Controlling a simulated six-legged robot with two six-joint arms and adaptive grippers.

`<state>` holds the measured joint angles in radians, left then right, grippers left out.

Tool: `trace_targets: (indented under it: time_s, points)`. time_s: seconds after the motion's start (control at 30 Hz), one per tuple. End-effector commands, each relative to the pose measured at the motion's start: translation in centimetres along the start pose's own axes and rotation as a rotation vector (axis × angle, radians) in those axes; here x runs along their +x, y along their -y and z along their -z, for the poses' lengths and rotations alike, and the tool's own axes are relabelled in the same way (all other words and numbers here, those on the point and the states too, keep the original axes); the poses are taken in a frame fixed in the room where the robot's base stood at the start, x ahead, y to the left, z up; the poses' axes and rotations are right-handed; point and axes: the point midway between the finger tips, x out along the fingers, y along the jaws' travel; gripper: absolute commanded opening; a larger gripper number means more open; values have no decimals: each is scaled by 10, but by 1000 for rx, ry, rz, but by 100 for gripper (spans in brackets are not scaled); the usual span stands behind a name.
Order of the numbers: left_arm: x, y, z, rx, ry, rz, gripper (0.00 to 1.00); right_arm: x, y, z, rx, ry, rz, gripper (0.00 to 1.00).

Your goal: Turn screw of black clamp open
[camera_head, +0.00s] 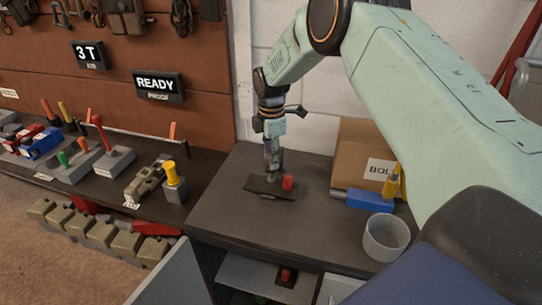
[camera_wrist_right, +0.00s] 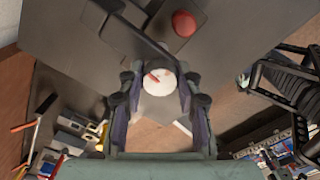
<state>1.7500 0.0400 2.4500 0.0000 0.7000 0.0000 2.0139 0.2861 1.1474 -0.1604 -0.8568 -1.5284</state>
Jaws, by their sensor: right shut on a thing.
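The black clamp (camera_head: 262,186) lies on the dark bench top, below my right gripper (camera_head: 273,165). A red round knob (camera_head: 288,182) stands at its right side. In the right wrist view, the clamp's black bar (camera_wrist_right: 125,30) runs towards a pale round screw head (camera_wrist_right: 160,79) with a red line marked on it, and the red knob (camera_wrist_right: 184,23) is above. My right gripper's fingers (camera_wrist_right: 158,92) are on both sides of the screw head and shut on it. The screw is mostly hidden by the gripper in the head view. My left gripper is not in view.
A cardboard box (camera_head: 358,150), a blue block with a yellow handle (camera_head: 368,199) and a grey cup (camera_head: 386,238) stand right of the clamp. Several tools sit on the left bench (camera_head: 90,188). The bench top (camera_head: 235,215) in front of the clamp is clear.

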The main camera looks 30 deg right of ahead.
Motion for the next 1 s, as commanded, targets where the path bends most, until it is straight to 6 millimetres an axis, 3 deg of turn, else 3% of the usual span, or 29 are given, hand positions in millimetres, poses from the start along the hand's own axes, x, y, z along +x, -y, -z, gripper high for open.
trace_targets:
  time_s: [0.33,0.83,0.87,1.0]
  points:
    - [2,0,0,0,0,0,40,4,4,-1,-119,1,11,2]
    - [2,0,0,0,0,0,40,3,3,-1,-134,1,10,2]
    - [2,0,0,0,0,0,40,3,3,-1,-134,1,10,35]
    - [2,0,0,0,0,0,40,3,2,-1,-133,0,8,47]
